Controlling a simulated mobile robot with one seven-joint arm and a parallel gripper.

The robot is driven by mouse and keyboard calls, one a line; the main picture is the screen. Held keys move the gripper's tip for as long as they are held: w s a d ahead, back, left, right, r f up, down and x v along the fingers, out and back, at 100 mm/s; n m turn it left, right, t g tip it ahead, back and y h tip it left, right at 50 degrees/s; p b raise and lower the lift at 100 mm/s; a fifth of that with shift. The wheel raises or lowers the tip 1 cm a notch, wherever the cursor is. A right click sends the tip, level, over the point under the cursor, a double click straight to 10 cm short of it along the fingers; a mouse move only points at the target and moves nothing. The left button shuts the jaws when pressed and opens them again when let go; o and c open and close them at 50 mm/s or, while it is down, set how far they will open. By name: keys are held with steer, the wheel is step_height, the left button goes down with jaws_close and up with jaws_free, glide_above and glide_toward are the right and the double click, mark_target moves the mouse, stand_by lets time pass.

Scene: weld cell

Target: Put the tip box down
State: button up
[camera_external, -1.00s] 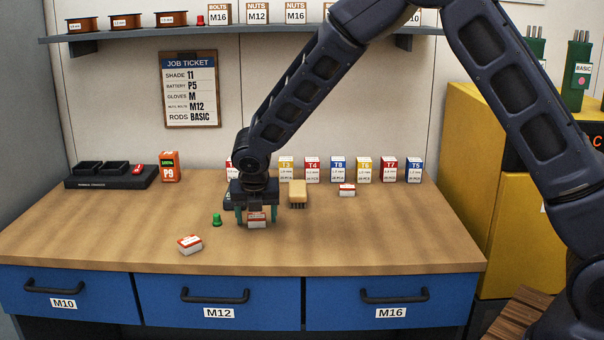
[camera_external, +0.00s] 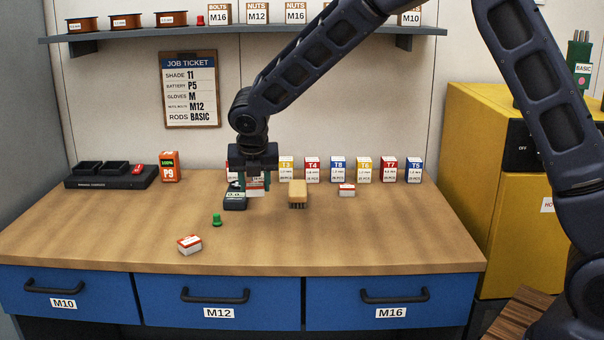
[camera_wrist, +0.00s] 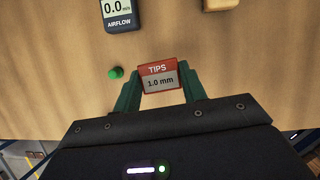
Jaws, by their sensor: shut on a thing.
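My gripper (camera_external: 256,187) is shut on a small red-and-white tip box (camera_external: 255,190). In the wrist view the tip box (camera_wrist: 160,83) sits between the green fingers (camera_wrist: 158,92) and reads "TIPS 1.0 mm". The box appears held above the wooden bench (camera_external: 330,235), with no contact under it visible.
A green knob-like piece (camera_external: 216,220) and another red-and-white box (camera_external: 189,244) lie at the front left. A tan brush (camera_external: 298,194) and a small red-and-white box (camera_external: 347,190) are to the right. Labelled boxes (camera_external: 363,170) line the back. The right front bench is clear.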

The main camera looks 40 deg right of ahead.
step_height(320, 180, up, 10)
steer(key=r+m, duration=0.1)
glide_above(244, 249)
steer(key=a, duration=0.1)
steer(key=f, duration=1.2)
steer(key=s+f, duration=0.1)
steer(key=f, duration=0.6)
steer(key=shift+f, duration=0.1)
steer(key=shift+f, duration=0.1)
steer(key=o, duration=1)
steer(key=shift+w+a, duration=0.1)
